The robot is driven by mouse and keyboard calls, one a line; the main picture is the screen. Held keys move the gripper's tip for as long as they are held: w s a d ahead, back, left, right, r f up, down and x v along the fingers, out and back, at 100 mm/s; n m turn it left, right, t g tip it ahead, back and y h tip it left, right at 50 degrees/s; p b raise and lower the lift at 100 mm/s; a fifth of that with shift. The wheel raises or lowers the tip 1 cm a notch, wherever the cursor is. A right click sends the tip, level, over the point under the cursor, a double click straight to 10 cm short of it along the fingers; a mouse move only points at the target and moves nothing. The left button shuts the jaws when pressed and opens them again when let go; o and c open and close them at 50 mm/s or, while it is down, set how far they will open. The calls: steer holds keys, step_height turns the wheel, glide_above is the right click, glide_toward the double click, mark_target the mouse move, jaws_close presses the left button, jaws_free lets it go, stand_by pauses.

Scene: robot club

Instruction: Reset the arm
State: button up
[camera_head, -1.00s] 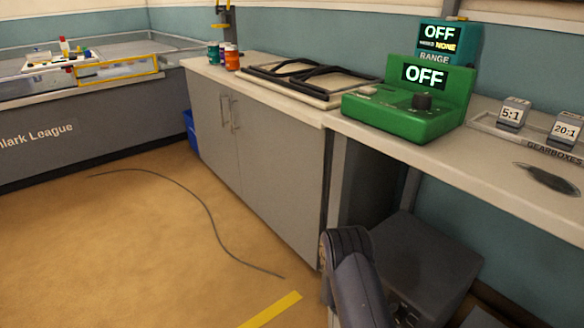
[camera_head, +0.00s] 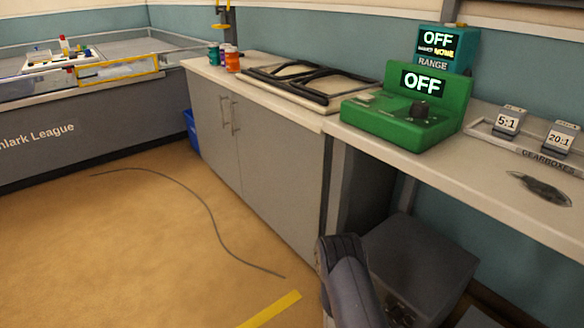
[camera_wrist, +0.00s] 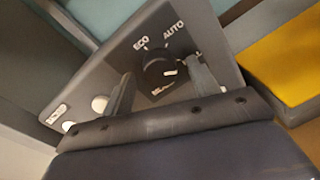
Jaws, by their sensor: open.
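My gripper (camera_wrist: 160,82) shows in the wrist view with its two fingers apart, open. A dark round knob (camera_wrist: 158,68) with a white pointer mark appears between the fingers in the picture; I see no finger touching it. The knob sits on a grey panel (camera_wrist: 110,70) with the words ECO and AUTO and other labels partly hidden by the fingers. My arm (camera_head: 345,280) shows at the bottom of the head view, beside the bench front. The gripper itself is outside the head view.
A green box (camera_head: 400,118) reading OFF and a teal range display (camera_head: 465,48) stand on the bench (camera_head: 480,185). Gearboxes (camera_head: 508,122) sit to the right. A cable (camera_head: 205,205) lies on the open floor. A yellow surface (camera_wrist: 290,60) is right in the wrist view.

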steer(key=n+p, duration=0.1)
steer(key=n, duration=0.3)
steer(key=shift+n, duration=0.3)
steer(key=shift+s, duration=0.1)
stand_by(0.4)
